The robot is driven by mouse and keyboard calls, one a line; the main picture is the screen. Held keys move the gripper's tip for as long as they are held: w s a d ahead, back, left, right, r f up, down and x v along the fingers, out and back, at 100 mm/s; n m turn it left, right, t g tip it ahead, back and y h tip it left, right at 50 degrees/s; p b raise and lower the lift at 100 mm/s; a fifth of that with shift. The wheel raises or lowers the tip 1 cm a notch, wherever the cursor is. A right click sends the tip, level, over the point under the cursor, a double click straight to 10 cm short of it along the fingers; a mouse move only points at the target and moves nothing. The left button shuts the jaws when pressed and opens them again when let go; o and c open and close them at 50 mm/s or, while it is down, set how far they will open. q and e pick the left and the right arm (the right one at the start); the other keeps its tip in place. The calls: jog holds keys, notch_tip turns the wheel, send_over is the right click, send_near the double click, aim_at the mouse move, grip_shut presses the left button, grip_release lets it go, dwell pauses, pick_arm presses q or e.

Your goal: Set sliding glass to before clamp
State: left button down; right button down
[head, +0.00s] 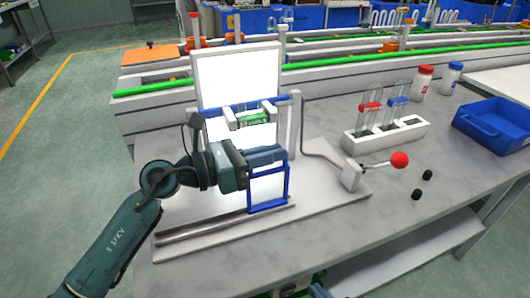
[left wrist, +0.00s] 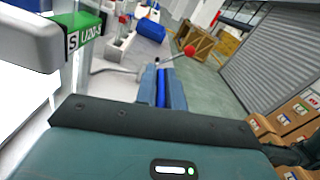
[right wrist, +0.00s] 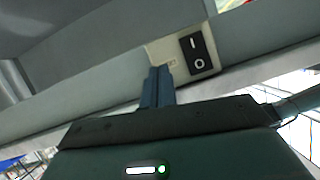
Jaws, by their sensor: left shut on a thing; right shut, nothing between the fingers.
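The sliding glass (head: 282,187) is a pane in a blue frame, standing upright above a metal rail (head: 225,223) on a white base plate. My left gripper (head: 272,154) is shut on the frame's upper part. In the left wrist view a blue strip of the frame lies between the closed fingers (left wrist: 159,88). A white and green clamp-like part (head: 254,118) sits just above the gripper; its green label also shows in the left wrist view (left wrist: 82,28). My arm hides part of the glass. My right gripper (right wrist: 158,86) is shut and empty, close to a panel with a rocker switch (right wrist: 198,53).
A lever with a red ball (head: 400,160) and two black knobs stand to the right. Behind them are a white tube rack (head: 385,137), bottles (head: 422,80) and a blue tray (head: 485,122). A bright upright panel (head: 238,75) stands behind the frame.

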pick_arm(q)
jog(key=c, duration=1.5)
grip_release()
jog(key=shift+d, duration=0.3)
pick_arm(e)
jog(key=shift+w+d, duration=0.1)
jog(key=shift+d, duration=0.15)
pick_arm(q)
jog(key=shift+a, duration=0.1)
jog(key=shift+a, duration=0.3)
jog(key=b+v, duration=0.2)
jog(key=v, duration=1)
jog(key=shift+s+a, duration=0.2)
jog(key=shift+a, duration=0.1)
pick_arm(e)
jog(key=shift+s+d+r+t, duration=0.3)
jog(key=shift+d+t, duration=0.1)
jog(key=shift+t, duration=0.1)
pick_arm(q)
jog(key=shift+s, duration=0.1)
pick_arm(e)
jog(key=shift+s+f, duration=0.1)
